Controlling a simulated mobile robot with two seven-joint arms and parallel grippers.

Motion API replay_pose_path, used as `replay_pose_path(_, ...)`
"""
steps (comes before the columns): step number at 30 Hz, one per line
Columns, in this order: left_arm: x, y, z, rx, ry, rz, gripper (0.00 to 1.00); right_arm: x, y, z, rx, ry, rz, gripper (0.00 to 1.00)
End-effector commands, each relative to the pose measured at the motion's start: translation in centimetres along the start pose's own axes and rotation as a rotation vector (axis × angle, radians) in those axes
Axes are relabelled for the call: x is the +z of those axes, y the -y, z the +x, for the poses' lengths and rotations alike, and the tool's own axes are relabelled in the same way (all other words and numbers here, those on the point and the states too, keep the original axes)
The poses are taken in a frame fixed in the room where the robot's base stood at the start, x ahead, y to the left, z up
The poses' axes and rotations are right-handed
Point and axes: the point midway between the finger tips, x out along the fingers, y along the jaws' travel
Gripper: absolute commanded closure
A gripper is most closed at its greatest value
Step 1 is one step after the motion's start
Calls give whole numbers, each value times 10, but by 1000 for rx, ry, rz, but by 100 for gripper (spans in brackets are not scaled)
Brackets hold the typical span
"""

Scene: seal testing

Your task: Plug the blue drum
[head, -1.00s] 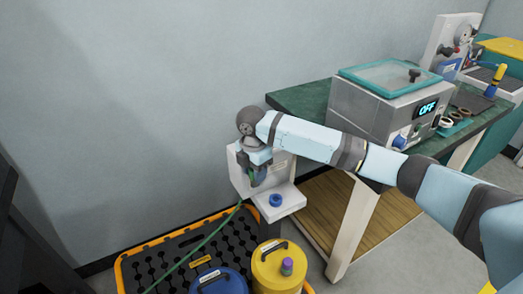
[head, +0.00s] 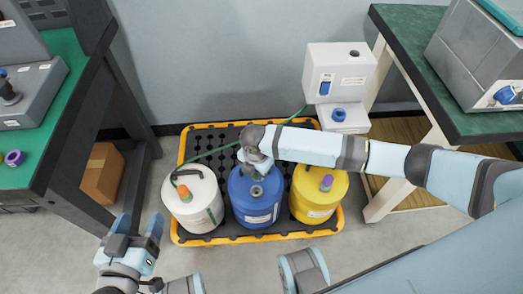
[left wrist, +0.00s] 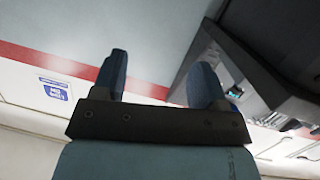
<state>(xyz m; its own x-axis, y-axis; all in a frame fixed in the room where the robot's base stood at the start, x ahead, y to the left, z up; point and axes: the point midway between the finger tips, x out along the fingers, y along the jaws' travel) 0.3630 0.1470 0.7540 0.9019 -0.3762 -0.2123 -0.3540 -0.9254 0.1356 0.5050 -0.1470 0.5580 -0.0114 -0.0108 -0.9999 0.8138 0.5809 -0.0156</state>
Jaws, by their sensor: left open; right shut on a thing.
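The blue drum (head: 258,213) stands on the pallet between the white drum and the yellow drum. A round grey fitting (head: 257,191) shows on its top. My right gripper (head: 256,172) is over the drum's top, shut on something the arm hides. I cannot tell what it holds, or whether it touches the drum. A blue ring-shaped piece (head: 338,114) sits on the ledge of the white box. My left gripper (head: 138,228) is open and empty at lower left, over the floor. Its two fingers stand apart in the left wrist view (left wrist: 165,90).
The white drum (head: 182,205) bears an orange plug, the yellow drum (head: 315,205) a purple one. All stand on the orange-edged black pallet (head: 255,237). Tables flank both sides.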

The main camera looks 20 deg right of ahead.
Motion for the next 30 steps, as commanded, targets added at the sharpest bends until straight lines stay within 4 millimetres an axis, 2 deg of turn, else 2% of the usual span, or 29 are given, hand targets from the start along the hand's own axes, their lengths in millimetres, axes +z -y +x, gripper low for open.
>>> replay_pose_path(10, -10, -5, 4, 21, -64, -8, 34, -4, 1, 12, 2, -1, -9, 89)
replay_pose_path(28, -51, -26, 3, 103, -285, -38, 34, -4, 1, 35, 1, -1, -8, 89)
replay_pose_path(30, -47, -27, 4, 114, -291, -41, 34, -4, 1, 44, 1, -1, -8, 89)
